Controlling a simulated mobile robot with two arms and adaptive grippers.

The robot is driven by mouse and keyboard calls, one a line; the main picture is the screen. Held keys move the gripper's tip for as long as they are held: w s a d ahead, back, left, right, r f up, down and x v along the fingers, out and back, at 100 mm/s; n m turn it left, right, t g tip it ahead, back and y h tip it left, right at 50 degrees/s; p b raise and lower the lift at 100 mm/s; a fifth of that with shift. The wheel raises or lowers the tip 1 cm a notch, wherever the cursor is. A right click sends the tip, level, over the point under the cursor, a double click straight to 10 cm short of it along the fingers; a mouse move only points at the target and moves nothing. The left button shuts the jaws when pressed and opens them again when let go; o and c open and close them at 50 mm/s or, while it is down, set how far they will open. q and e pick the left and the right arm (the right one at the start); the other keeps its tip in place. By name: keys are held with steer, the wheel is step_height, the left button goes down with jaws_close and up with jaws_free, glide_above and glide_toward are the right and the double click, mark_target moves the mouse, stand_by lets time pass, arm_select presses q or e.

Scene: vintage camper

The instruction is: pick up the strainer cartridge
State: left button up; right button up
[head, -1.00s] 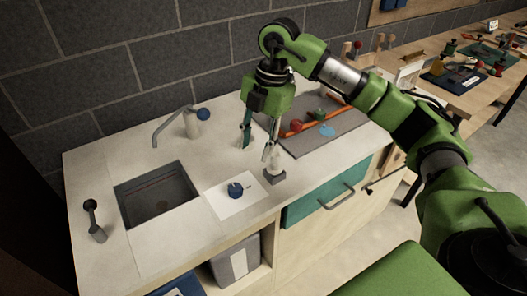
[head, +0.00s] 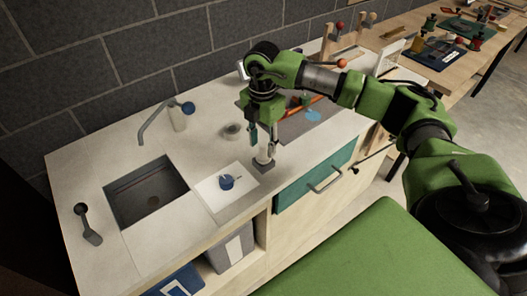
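A small pale upright piece, which looks like the strainer cartridge (head: 263,161), stands on a dark grey square base near the counter's front edge. My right gripper (head: 263,147) points down directly above it. Its two fingers are apart, one on each side of the piece's upper part. I cannot make out contact with it, and the fingers partly hide its top. My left gripper is not in view.
The counter (head: 110,161) has a sink (head: 147,193) and a tap (head: 160,122) at left. A blue-knobbed part (head: 227,182) lies on a white sheet (head: 213,196) beside the base. A grey ring-like item (head: 232,131) sits behind. A teal drawer (head: 300,187) is below.

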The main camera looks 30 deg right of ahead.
mark_target(264, 155)
steer(key=shift+d+f+p, duration=0.2)
steer(key=shift+f+p, duration=0.2)
steer(key=shift+f, duration=1.2)
jaws_close()
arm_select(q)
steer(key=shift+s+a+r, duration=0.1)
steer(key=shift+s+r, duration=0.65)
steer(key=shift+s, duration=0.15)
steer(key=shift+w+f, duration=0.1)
